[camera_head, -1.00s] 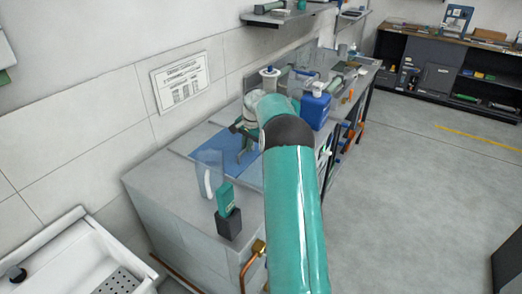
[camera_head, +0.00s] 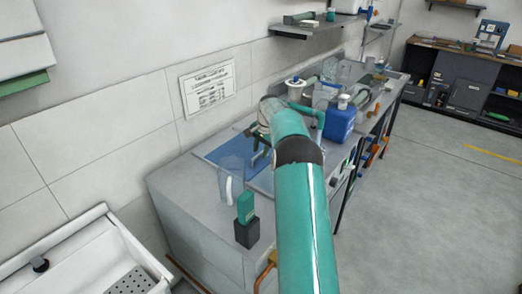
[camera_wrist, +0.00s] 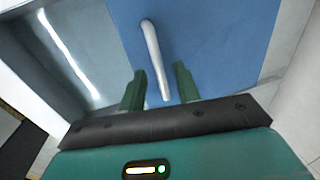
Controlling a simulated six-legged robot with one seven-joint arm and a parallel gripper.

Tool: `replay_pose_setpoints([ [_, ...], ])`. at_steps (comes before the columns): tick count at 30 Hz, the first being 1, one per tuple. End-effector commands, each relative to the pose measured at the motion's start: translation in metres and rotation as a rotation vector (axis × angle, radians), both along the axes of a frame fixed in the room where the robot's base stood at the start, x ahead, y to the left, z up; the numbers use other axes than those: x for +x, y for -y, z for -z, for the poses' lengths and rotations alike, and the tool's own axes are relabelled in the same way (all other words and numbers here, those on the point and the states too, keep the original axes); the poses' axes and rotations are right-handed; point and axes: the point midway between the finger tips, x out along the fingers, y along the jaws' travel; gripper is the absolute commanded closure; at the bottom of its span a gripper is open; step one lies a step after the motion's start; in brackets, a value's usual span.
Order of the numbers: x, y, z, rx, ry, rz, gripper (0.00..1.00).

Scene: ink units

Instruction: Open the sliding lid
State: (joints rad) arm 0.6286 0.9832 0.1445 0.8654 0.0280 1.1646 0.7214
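I cannot make out a sliding lid for certain in either view. In the wrist view, a pale rod-like bar (camera_wrist: 153,55) with a bent far end stands out against a blue mat (camera_wrist: 215,40). My gripper (camera_wrist: 160,72) is open, its two green fingers apart. The bar's near end shows between them, with no visible contact. In the head view, my gripper (camera_head: 259,157) is partly hidden by my arm, over the blue mat (camera_head: 222,148) on the bench. A clear jug with a white handle (camera_head: 228,184) stands left of it.
A green block on a dark stand (camera_head: 246,230) is at the bench's near corner. A blue canister (camera_head: 340,122) stands behind my arm. A white sink (camera_head: 85,245) is at lower left, a wall shelf (camera_head: 305,27) above. The floor at right is clear.

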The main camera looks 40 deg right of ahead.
Motion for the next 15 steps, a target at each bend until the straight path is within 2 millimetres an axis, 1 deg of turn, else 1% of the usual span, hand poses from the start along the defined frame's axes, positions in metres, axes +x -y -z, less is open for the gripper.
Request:
replay_pose_setpoints([
  [5, 0.000, 0.000, 0.000, 0.000, -0.001, 0.000, 0.67],
  [8, -0.001, 0.001, -0.006, 0.000, -0.001, 0.000, 0.67],
  [11, -0.004, 0.002, -0.020, -0.003, 0.002, 0.001, 0.67],
  [15, -0.009, 0.003, -0.048, -0.002, 0.003, 0.001, 0.67],
])
